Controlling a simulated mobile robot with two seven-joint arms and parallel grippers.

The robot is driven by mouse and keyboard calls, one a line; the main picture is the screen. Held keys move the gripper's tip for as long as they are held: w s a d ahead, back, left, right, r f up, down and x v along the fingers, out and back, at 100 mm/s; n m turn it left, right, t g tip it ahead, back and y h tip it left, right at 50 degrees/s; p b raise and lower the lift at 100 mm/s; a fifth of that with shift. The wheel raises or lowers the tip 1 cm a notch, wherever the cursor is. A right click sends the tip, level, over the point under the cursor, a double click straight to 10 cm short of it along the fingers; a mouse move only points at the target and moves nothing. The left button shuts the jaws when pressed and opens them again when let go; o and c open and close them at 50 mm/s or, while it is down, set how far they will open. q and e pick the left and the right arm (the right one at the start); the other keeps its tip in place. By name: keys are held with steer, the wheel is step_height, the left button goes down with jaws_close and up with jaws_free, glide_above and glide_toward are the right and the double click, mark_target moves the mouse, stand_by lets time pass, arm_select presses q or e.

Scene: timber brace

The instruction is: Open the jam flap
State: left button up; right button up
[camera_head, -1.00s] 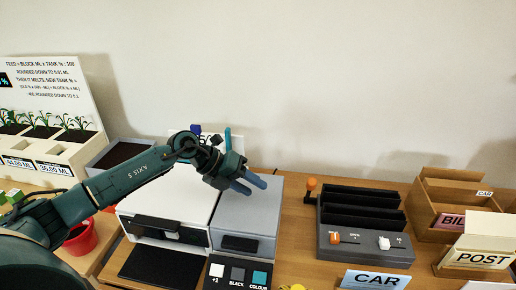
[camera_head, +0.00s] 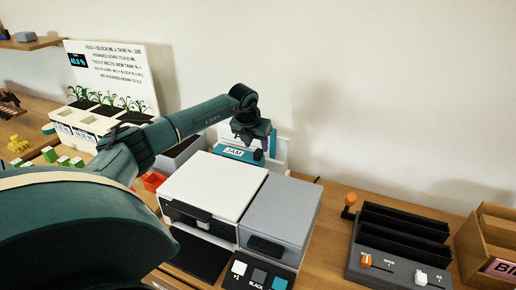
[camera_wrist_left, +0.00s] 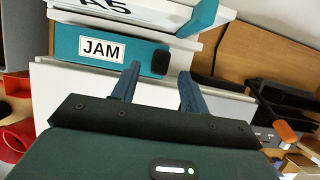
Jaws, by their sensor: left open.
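The jam flap (camera_head: 231,153) is a teal panel with a white JAM label at the back of the printer. It shows larger in the left wrist view (camera_wrist_left: 69,42), with a dark tab (camera_wrist_left: 160,62) at one end. It appears shut. The printer (camera_head: 212,185) has a white top and a grey section (camera_head: 283,210) on its right. My left gripper (camera_wrist_left: 157,82) is open and empty, its two blue fingers pointing at the flap beside the tab. In the head view my left wrist is above the flap and hides part of it. My right gripper is not in view.
A grey unit with black slots (camera_head: 400,238) stands right of the printer, with an orange-topped lever (camera_head: 348,203) beside it. A plant stand with a sign (camera_head: 110,75) is at the back left. Bare table lies between printer and slotted unit.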

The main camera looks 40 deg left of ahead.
mark_target(258, 151)
arm_select(q)
steer(key=shift+x, duration=1.85)
steer(key=shift+c, duration=0.6)
jaws_close()
